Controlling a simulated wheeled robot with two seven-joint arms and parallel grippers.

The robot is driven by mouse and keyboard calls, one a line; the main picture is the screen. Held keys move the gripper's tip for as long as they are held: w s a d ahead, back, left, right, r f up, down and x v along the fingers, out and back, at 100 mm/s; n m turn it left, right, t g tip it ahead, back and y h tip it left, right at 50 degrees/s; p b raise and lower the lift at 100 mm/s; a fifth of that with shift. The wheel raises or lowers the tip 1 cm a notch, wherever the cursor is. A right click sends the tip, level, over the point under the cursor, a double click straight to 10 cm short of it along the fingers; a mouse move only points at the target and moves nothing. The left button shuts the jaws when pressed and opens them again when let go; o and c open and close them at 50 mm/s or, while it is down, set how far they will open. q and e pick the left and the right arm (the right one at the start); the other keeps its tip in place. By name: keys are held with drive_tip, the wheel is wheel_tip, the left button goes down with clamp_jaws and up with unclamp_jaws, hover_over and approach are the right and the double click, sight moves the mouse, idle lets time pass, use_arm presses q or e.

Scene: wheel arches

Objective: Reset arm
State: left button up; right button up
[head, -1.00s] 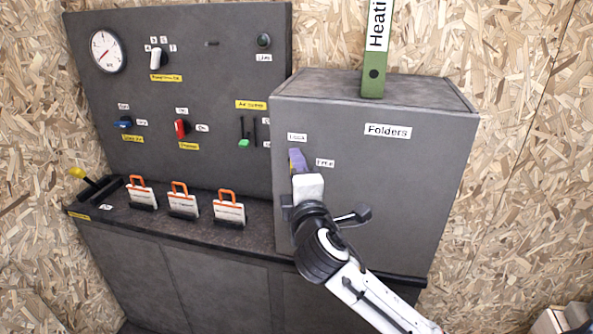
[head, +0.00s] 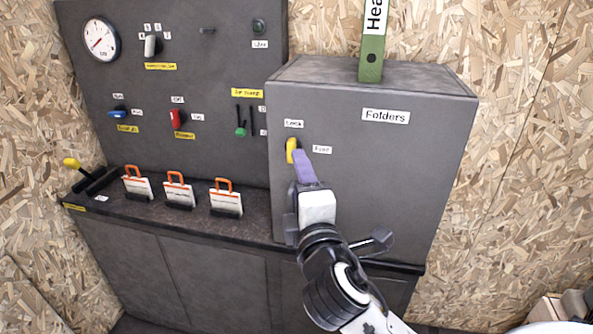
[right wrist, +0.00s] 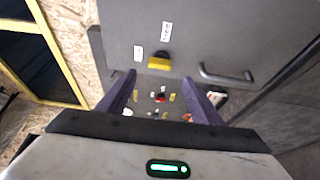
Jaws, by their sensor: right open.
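My right gripper (head: 304,160) is in front of the grey Folders cabinet (head: 400,170), its purple fingers just below and right of the yellow knob (head: 291,150). In the right wrist view the gripper (right wrist: 160,80) is open, with both purple fingers apart and nothing between them. The yellow knob (right wrist: 159,61) shows there beyond the fingertips, clear of them. In the head view the knob stands upright on the door between two small white labels, whose text is hard to read. My left gripper is not in view.
A metal handle (right wrist: 225,76) sticks out of the cabinet door in the right wrist view. A green binder (head: 371,70) stands on the cabinet. Several orange-handled padlock-like items (head: 179,190) stand on the counter to the left, below a panel (head: 215,60) of switches.

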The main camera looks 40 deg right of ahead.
drive_tip(key=shift+s+a, duration=0.3)
drive_tip(key=shift+s, duration=0.35)
drive_tip(key=s+a+f+m+g+y, duration=0.1)
drive_tip(key=a+f+g+y, duration=0.2)
drive_tip(key=f, duration=0.8)
drive_tip(key=s+a+f+m+g+y, duration=0.1)
drive_tip(key=a+f+y, duration=0.35)
drive_tip(key=f, duration=0.75)
drive_tip(key=s+a+f+m+g+y, duration=0.1)
drive_tip(key=s+a+f+m, duration=0.2)
drive_tip(key=s+f, duration=0.5)
drive_tip(key=s+a+f+m+g+y, duration=0.2)
drive_tip(key=s+f+m, duration=0.3)
drive_tip(key=s+f, duration=0.3)
wheel_tip(320, 180, down, 2)
drive_tip(key=shift+a+f+m, duration=0.1)
drive_tip(key=shift+a+m, duration=0.3)
drive_tip(key=shift+a, duration=0.4)
